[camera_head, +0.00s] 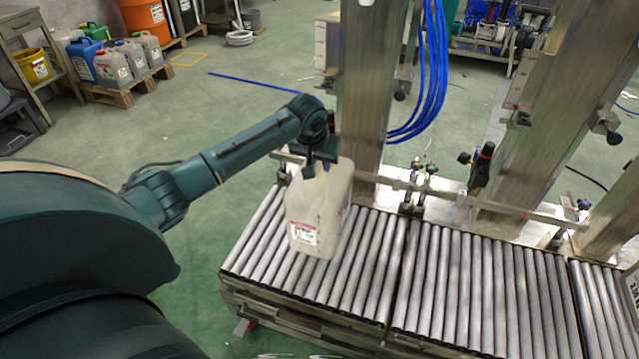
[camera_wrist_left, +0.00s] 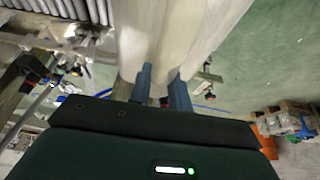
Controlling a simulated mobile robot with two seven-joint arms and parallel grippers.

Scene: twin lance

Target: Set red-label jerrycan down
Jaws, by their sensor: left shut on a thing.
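The red-label jerrycan (camera_head: 318,210) is a whitish can with a red and white label low on its front. It is upright over the left part of the roller conveyor (camera_head: 375,260); I cannot tell whether its base touches the rollers. My left gripper (camera_head: 318,165) comes from above and is shut on the top of the jerrycan, where the handle is mostly hidden. In the left wrist view the two fingers (camera_wrist_left: 160,88) meet the pale jerrycan body (camera_wrist_left: 175,35). My right gripper is not in view.
Metal posts (camera_head: 362,90) and a rail with fittings (camera_head: 430,186) stand behind the conveyor. Blue hoses (camera_head: 434,70) hang beside the near post. Several other jerrycans (camera_head: 112,65) stand on a pallet at the far left. Rollers to the right of the jerrycan are bare.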

